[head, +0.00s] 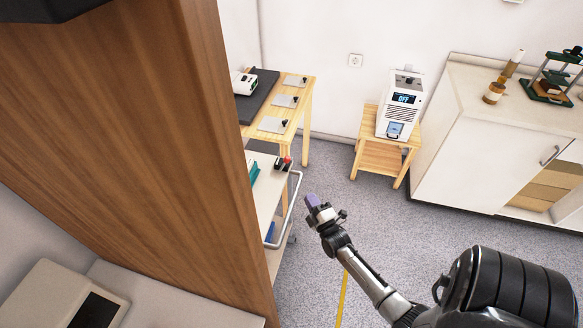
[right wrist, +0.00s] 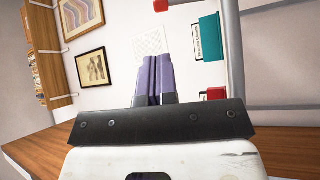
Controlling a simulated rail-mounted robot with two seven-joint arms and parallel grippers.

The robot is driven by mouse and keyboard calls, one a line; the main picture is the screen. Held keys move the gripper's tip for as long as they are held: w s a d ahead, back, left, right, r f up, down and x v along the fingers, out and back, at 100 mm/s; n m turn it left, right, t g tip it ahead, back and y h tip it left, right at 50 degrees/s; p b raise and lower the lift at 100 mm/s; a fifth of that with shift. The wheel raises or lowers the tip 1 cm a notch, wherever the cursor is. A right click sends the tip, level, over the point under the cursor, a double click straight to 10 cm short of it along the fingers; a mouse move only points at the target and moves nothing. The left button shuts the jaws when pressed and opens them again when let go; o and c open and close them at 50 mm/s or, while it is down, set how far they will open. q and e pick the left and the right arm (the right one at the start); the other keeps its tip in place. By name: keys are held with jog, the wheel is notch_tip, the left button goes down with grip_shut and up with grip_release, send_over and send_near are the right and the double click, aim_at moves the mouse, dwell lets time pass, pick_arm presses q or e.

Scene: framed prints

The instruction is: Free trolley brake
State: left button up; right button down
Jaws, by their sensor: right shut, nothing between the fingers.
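The trolley (head: 262,206) stands behind the edge of a tall wooden panel, with a light top and a bent metal handle (head: 293,205) facing the aisle. Its lower part is mostly hidden, and I cannot make out the brake. My left gripper is not in view.
The tall wooden panel (head: 130,120) blocks the left side. A wooden table (head: 300,92) with flat plates stands behind the trolley. A small stand (head: 382,158) bears a white device (head: 400,112) reading OFF. A white cabinet (head: 475,140) is at right. Grey floor between is clear.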

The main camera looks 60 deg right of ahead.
aim_at(288, 162)
jog(key=shift+w, duration=0.1)
dwell(0.4)
pick_arm(q)
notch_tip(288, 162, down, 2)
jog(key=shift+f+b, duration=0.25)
jog(key=shift+b, duration=0.95)
pick_arm(e)
jog(key=x, duration=1.4)
